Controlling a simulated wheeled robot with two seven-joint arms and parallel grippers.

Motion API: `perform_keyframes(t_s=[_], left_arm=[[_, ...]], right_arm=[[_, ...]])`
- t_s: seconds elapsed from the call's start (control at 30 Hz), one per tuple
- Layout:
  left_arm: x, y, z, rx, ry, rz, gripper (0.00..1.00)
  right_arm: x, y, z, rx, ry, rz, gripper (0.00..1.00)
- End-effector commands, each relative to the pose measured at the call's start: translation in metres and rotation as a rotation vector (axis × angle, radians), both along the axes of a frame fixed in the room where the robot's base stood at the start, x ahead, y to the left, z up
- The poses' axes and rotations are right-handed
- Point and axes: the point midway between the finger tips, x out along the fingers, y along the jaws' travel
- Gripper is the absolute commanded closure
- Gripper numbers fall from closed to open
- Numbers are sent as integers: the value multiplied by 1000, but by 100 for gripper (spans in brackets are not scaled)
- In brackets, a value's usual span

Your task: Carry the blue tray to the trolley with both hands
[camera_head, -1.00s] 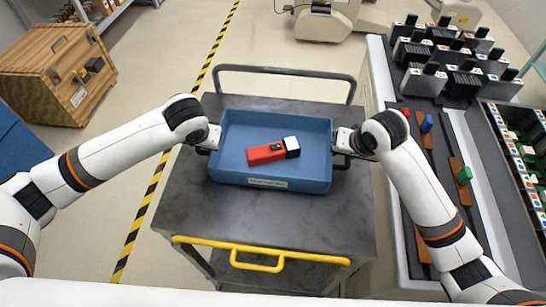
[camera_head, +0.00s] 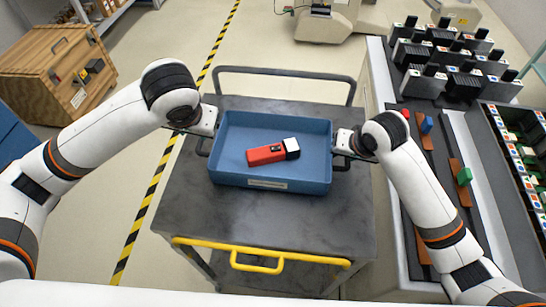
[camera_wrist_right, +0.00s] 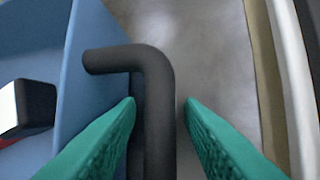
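The blue tray (camera_head: 235,178) rests flat on the dark grey top of the trolley (camera_head: 275,212). A red block with a white end (camera_head: 268,153) lies in it. My right gripper (camera_head: 346,142) is at the tray's right side. In the right wrist view its teal fingers (camera_wrist_right: 159,108) stand apart on both sides of the black tray handle (camera_wrist_right: 157,75), with gaps, so it is open around the handle.
The trolley has a yellow front handle (camera_head: 258,263) and a dark rail at the back (camera_head: 285,70). A bench (camera_head: 400,225) with parts and dark fixtures stands close on the right. A wooden crate (camera_head: 50,75) is at the far left. Floor with striped tape (camera_head: 150,190) is clear.

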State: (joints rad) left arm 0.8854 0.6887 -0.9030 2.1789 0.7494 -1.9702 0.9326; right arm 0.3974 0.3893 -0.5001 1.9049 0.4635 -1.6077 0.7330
Motion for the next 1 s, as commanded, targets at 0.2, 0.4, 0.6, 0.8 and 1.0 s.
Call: perform_keyframes(t_s=[0.2,0.4,0.6,0.8,1.0], left_arm=[[-1,0,2,0,0,0,66],[-1,0,2,0,0,0,66],[-1,0,1,0,0,0,66],[-1,0,1,0,1,0,66],[-1,0,1,0,0,0,66]], right_arm=[[-10,-4,26,1,-5,1,66],[-27,-11,66,1,-6,0,66],[-41,-16,96,1,-4,1,66],[-46,-18,107,1,-1,-1,66],[-47,-19,108,0,0,-1,66]])
